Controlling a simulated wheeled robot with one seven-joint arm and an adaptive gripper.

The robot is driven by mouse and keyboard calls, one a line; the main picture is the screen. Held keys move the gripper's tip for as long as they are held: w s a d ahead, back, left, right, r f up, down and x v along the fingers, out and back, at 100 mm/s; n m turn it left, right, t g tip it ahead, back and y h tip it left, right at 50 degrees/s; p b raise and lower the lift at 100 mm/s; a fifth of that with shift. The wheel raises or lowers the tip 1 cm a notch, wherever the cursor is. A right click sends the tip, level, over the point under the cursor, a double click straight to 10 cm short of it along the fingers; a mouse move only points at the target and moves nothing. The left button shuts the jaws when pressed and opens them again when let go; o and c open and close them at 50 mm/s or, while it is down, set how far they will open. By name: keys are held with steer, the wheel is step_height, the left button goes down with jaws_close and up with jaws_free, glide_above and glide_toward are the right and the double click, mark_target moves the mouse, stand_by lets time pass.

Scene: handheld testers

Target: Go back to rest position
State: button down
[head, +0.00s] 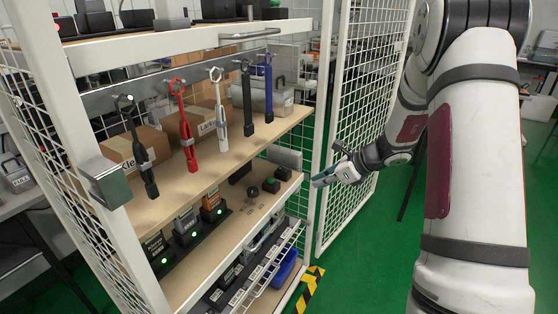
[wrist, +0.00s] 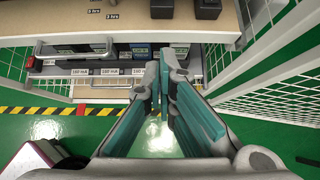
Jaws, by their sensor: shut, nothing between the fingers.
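My gripper (head: 325,179) is at the right of the shelf cage in the head view, in the doorway by the open mesh door. It is shut and empty. In the wrist view my gripper (wrist: 168,84) shows its two teal-padded fingers close together over the green floor, with the shelf front beyond. Handheld testers hang from a rail on the shelf: a black one (head: 139,150), a red one (head: 184,125), a white one (head: 218,105) and dark ones to their right. My gripper is apart from all of them.
The white mesh door (head: 362,95) stands open behind my gripper. Lit chargers (head: 187,232) stand on the middle shelf, and a wire-fronted drawer (head: 270,262) is below. Yellow-black tape (head: 310,288) marks the green floor. A workbench is at the far right.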

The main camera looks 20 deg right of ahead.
steer(key=s+a+r+n+g, duration=0.5)
steer(key=s+a+r+n, duration=0.9)
steer(key=s+a+r, duration=0.3)
steer(key=s+n+g+h, duration=0.1)
steer(key=s+n+h, duration=0.5)
steer(key=s+n, duration=1.3)
steer(key=s+r+m+t+p, duration=0.1)
steer(key=s+r+m+p, duration=0.1)
steer(key=r+p, duration=0.6)
steer(key=s+r+m+t+p, duration=0.1)
steer(key=s+r+m+p, duration=0.1)
steer(key=r+p, duration=0.6)
steer(key=shift+s+d+r+m+t, duration=0.3)
steer(key=shift+s+r+t, duration=0.15)
steer(key=shift+r, duration=0.5)
